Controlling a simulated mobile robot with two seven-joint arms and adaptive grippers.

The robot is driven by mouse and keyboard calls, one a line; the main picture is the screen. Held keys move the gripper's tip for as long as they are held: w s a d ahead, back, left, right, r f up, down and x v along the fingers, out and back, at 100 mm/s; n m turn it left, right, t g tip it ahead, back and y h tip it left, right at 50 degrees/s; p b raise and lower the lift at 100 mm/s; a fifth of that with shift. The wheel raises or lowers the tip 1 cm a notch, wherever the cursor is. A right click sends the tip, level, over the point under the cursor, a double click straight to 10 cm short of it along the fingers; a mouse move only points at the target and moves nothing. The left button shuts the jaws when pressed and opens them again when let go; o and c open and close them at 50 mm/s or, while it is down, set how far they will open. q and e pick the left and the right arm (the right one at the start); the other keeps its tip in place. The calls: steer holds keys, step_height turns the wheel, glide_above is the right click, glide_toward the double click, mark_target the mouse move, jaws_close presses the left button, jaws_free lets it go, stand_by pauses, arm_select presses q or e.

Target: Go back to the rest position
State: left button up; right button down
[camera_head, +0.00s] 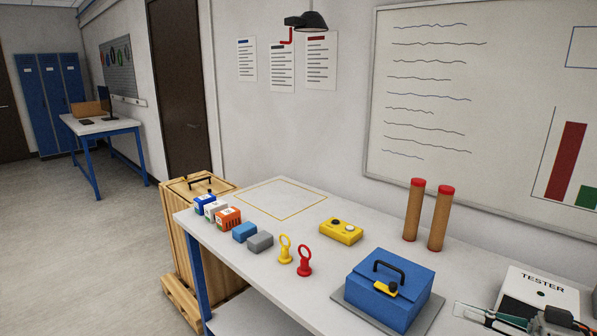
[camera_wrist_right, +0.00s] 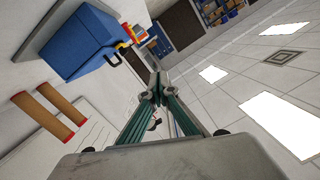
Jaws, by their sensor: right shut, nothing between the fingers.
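My right gripper (camera_head: 468,312) is at the lower right corner of the head view, in front of the white tester box (camera_head: 545,290) and right of the blue box (camera_head: 390,285). In the wrist view my right gripper (camera_wrist_right: 155,88) has its fingertips together with nothing between them. The wrist view is tilted, with the blue box (camera_wrist_right: 85,42) at upper left, apart from the fingers. My left gripper is in neither view.
The white table (camera_head: 290,205) holds small coloured boxes (camera_head: 228,217), blue and grey blocks (camera_head: 259,242), yellow and red ring-topped pieces (camera_head: 304,262), a yellow control box (camera_head: 341,231) and two red-capped brown cylinders (camera_head: 413,212). A wooden crate (camera_head: 185,240) stands at the table's left end.

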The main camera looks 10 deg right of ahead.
steer(key=a+m+t+y, duration=0.3)
steer(key=a+m, duration=0.2)
steer(key=a, duration=0.9)
steer(key=a+r+m+t, duration=0.7)
steer(key=a+r+m, duration=0.1)
steer(key=a, duration=0.4)
steer(key=s+d+f+n+g+h, duration=0.1)
steer(key=d+f+n+g+h, duration=0.2)
steer(key=f, duration=0.6)
steer(key=f+n+g, duration=0.2)
steer(key=f+n, duration=0.4)
steer(key=f, duration=0.3)
steer(key=s+d+f+n+g+h, duration=0.1)
steer(key=d+f+n+g+h, duration=0.2)
steer(key=f, duration=0.6)
steer(key=s+d+f+n+g+h, duration=0.2)
steer(key=s+d+f+n+h, duration=0.15)
steer(key=d+f, duration=0.5)
steer(key=s+d+f+n+g+h, duration=0.25)
steer(key=s+d+f, duration=0.25)
steer(key=d+f, duration=0.35)
steer(key=a+m+t, duration=0.1)
steer(key=a+m, duration=0.4)
steer(key=a, duration=0.8)
steer(key=shift+w, duration=0.3)
steer(key=shift+a+t, duration=0.1)
steer(key=shift+t, duration=0.15)
